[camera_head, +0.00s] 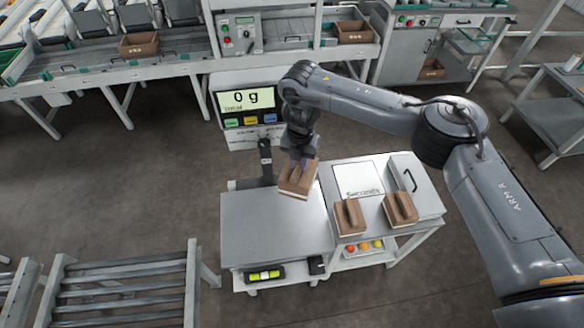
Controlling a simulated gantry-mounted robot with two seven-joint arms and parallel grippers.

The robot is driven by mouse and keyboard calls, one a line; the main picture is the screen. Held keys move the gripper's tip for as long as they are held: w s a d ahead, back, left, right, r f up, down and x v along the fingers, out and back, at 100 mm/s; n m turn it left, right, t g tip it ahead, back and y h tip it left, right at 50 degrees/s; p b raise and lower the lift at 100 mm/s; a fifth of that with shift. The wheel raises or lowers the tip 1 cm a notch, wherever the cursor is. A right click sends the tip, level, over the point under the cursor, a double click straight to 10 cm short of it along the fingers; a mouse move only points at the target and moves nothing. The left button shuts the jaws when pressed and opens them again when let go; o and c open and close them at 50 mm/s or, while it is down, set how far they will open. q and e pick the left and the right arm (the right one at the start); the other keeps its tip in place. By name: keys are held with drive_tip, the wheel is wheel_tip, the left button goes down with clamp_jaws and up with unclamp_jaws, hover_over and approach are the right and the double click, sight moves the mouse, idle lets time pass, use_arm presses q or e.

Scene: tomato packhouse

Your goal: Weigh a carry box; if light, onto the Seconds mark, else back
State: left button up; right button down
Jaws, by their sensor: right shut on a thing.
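My right gripper (299,160) is shut on a brown carry box (296,182) and points down. The box looks slightly tilted and appears above the back right part of the steel weighing plate (262,232). The scale display (247,101) behind reads 0 g. Two more brown carry boxes, one in the middle (349,219) and one at the right (401,210), stand on the table right of the plate. The Seconds mark (358,177), a white square with dark lettering, is bare behind them. My left gripper is not in view.
A grey lidded case with a black handle (416,184) stands right of the Seconds mark. A roller conveyor (125,285) is at the front left. Packing benches line the back. The weighing plate is clear.

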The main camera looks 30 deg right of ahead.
drive_tip(key=s+d+f+n, duration=0.2)
drive_tip(key=s+d+f, duration=0.3)
drive_tip(key=d, duration=0.3)
drive_tip(key=s+d+f+n, duration=0.2)
drive_tip(key=s+d+f, duration=0.25)
drive_tip(key=d, duration=0.45)
drive_tip(key=s+d+f+n, duration=0.2)
drive_tip(key=s+d+f, duration=0.35)
drive_tip(key=d, duration=0.25)
wheel_tip(320, 180, down, 8)
drive_tip(key=b, duration=0.7)
drive_tip(key=shift+s+m+b, duration=0.3)
drive_tip(key=shift+s, duration=0.05)
drive_tip(key=shift+f, duration=0.15)
drive_tip(key=c, duration=0.9)
unclamp_jaws()
